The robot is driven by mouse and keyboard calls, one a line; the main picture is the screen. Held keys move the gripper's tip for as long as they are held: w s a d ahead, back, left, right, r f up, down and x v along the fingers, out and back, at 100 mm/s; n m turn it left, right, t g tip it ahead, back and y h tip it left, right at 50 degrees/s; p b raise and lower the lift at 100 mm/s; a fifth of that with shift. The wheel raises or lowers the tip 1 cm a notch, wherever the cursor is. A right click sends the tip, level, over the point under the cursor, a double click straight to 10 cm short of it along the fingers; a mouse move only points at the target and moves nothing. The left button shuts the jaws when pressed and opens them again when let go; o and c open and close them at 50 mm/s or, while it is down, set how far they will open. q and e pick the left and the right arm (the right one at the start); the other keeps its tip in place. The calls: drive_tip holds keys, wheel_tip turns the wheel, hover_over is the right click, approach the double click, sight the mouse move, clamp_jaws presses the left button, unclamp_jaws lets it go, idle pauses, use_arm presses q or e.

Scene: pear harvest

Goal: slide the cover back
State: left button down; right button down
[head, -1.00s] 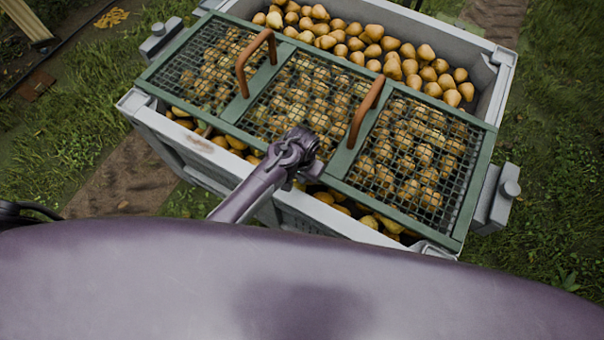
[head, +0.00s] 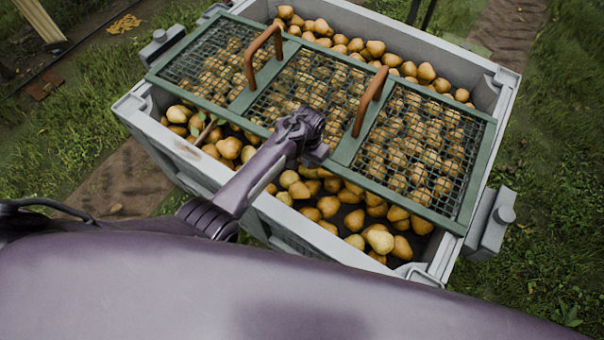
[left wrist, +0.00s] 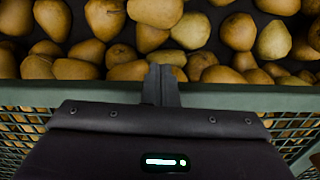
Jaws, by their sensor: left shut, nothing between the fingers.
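The cover (head: 478,172) is a green frame with wire mesh panels and two brown handles, a left one (head: 250,58) and a right one (head: 372,98). It lies across the grey bin (head: 508,95), with pears open to view on both its near and far sides. My left gripper (head: 316,150) is at the cover's near rail, about the middle of its length. In the left wrist view its fingers (left wrist: 162,84) are shut and empty at the green rail (left wrist: 240,98); whether they touch it I cannot tell. My right gripper is not in view.
Pears (head: 330,205) fill the near strip of the bin, and more pears (head: 375,48) show in the far strip. Grey blocks with knobs (head: 493,228) stick out from the bin's sides. Grass and a dirt path lie around it.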

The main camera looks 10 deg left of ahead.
use_arm(q)
drive_tip(key=w+b, duration=0.1)
drive_tip(key=w+d+b, duration=0.1)
drive_tip(key=w, duration=0.1)
drive_tip(key=w+d+b, duration=0.1)
drive_tip(key=b, duration=0.1)
drive_tip(key=shift+w+f, duration=0.3)
drive_tip(key=shift+f, duration=0.1)
drive_tip(key=shift+w+d+r+b, duration=0.2)
drive_tip(key=shift+w+b, duration=0.15)
drive_tip(key=shift+w, duration=0.2)
drive_tip(key=shift+r, duration=0.15)
